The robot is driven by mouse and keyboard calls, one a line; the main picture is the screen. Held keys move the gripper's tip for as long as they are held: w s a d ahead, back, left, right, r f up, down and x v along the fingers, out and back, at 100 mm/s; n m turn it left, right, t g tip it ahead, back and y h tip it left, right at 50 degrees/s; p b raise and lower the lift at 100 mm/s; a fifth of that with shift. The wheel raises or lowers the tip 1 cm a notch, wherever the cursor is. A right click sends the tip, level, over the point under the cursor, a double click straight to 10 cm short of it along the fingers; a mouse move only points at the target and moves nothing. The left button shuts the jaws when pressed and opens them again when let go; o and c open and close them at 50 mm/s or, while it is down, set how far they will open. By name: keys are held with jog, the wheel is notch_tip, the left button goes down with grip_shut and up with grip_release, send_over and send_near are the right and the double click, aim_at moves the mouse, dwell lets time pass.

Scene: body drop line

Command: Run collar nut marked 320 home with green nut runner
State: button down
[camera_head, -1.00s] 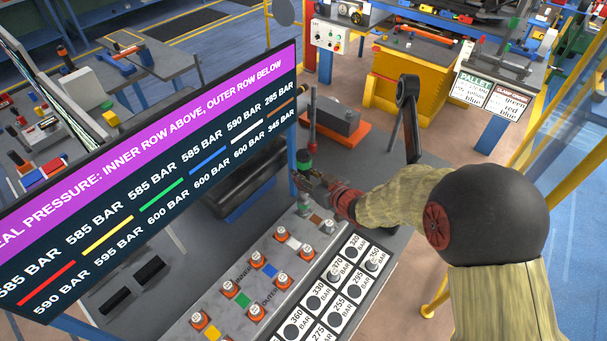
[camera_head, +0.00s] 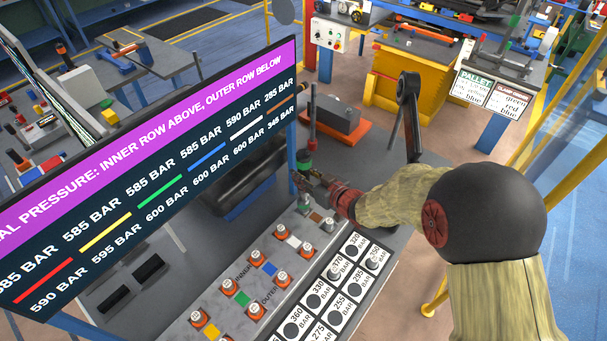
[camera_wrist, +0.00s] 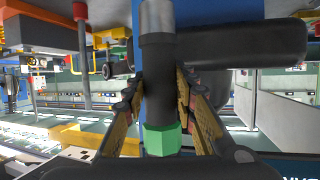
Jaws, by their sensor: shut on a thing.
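The green nut runner (camera_head: 304,161) stands upright above the far end of the grey bench, with its green top band showing. My gripper (camera_head: 307,183) is shut on the nut runner, around its dark body. In the wrist view the runner (camera_wrist: 160,95) sits between both fingers, with a green hexagonal part at the lower end of the picture and a grey metal end at the top. Below the runner is the inner stud position beside the brown patch (camera_head: 315,216), mostly hidden by my gripper. No marking 320 on a nut is readable. The 320 cell (camera_head: 353,243) of the card shows a dark spot.
Orange-based collar nuts (camera_head: 282,278) stand in two rows beside coloured patches. Grey nuts sit on the 370 and 350 cells of the white card (camera_head: 331,291). The pressure display (camera_head: 150,180) rises at the left. A dark upright lever (camera_head: 409,115) stands behind my arm.

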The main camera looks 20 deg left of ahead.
aim_at(309, 167)
jog(key=shift+w+f+b, duration=0.1)
jog(key=shift+f+b, duration=0.2)
jog(key=shift+b, duration=0.05)
dwell(1.9)
jog(key=shift+s+f, duration=0.25)
jog(key=shift+f, duration=0.25)
dwell(1.7)
jog(key=shift+r, duration=0.25)
jog(key=shift+w+r+p, duration=0.2)
jog(key=shift+r+p, duration=1.65)
jog(key=shift+r, duration=0.95)
